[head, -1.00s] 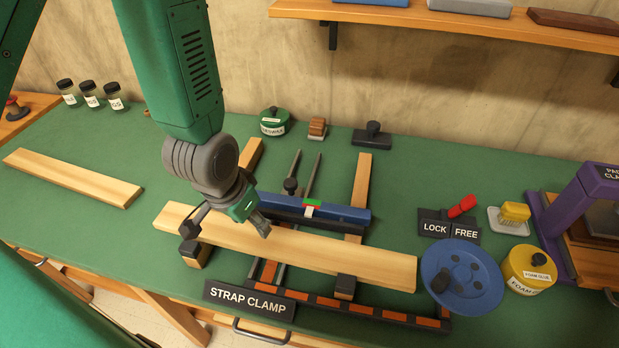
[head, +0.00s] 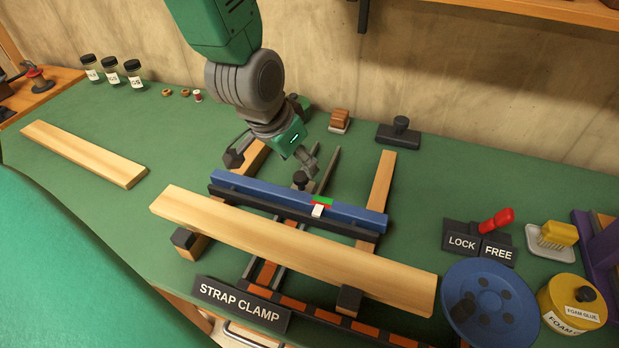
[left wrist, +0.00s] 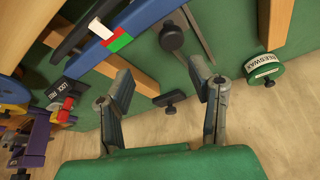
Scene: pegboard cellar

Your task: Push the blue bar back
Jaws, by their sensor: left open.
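The blue bar (head: 350,211) lies across the strap clamp's rails, with a dark strip along its near side and a red, green and white marker at its middle. A black knob (head: 300,179) stands at its far edge; the knob also shows in the left wrist view (left wrist: 171,38). My left gripper (head: 271,163) is open and empty, at the far side of the bar near the knob. In the left wrist view its fingers (left wrist: 163,82) are spread, with nothing between them. Whether it touches the bar I cannot tell. My right gripper is out of view.
A pale board (head: 290,245) lies across the clamp in front of the bar. A red lever (head: 496,220) stands by the LOCK and FREE labels, above a blue wheel (head: 490,300). A dark-handled block (head: 398,132) and a brown brush (head: 340,120) stand behind.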

